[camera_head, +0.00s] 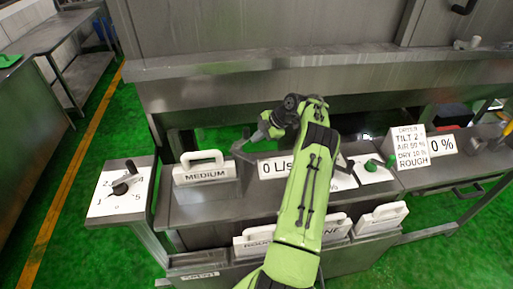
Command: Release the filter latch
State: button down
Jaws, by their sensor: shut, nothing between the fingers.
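A white filter cartridge with a loop handle, labelled MEDIUM (206,170), stands upright in the left part of the steel bench. My gripper (241,148) is shut and empty, pointing down and left just right of this cartridge. I cannot tell whether it touches anything. No latch can be made out clearly; the small dark parts by the fingertips blend with the gripper. My green arm covers the middle of the bench and part of the white "0 L/s" sign (272,168).
More white handled cartridges stand along the front, one at the right (381,217). A dial with a black knob (124,184) is at the left. A green knob (371,165) and a recipe card (409,147) reading ROUGH are at the right. Green floor is open at the left.

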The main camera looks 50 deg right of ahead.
jog(key=shift+w+d+p, duration=0.1)
jog(key=shift+w+d, duration=0.1)
jog(key=shift+w, duration=0.55)
jog(key=shift+w+d+p, duration=0.15)
jog(key=shift+w+d, duration=0.05)
jog(key=shift+w, duration=0.55)
jog(key=shift+w+d+p, duration=0.1)
jog(key=shift+w+d, duration=0.1)
jog(key=shift+w, duration=0.55)
jog(key=shift+w, duration=0.1)
jog(key=p+v, duration=0.3)
jog(key=v, duration=1.3)
jog(key=shift+f, duration=0.1)
